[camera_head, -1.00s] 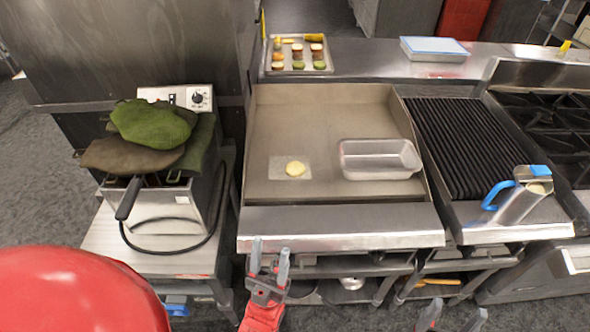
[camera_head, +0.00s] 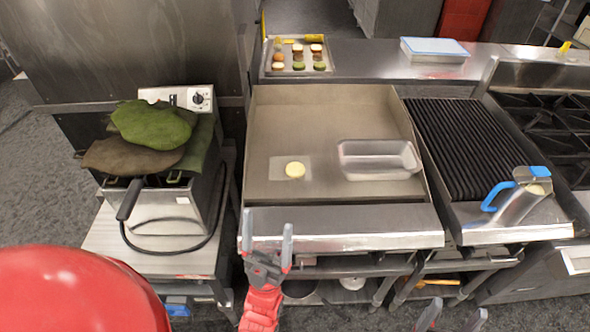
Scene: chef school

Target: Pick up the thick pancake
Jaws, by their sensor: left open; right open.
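The thick pancake (camera_head: 295,170) is a small, pale yellow round. It lies on a thin, translucent square sheet (camera_head: 277,174) on the flat griddle (camera_head: 320,120), left of a metal pan. My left gripper (camera_head: 266,232) is open and empty at the griddle's front edge, below and a little left of the pancake in the picture, apart from it. My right gripper (camera_head: 454,316) is open at the bottom edge, with only its fingertips showing. The rest of it is out of frame.
An empty metal pan (camera_head: 378,160) sits on the griddle's right side. A ribbed grill with a blue-handled jug (camera_head: 520,196) stands to the right. A fryer with green and brown cloths (camera_head: 152,124) stands left. A tray of small round foods (camera_head: 297,65) is behind.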

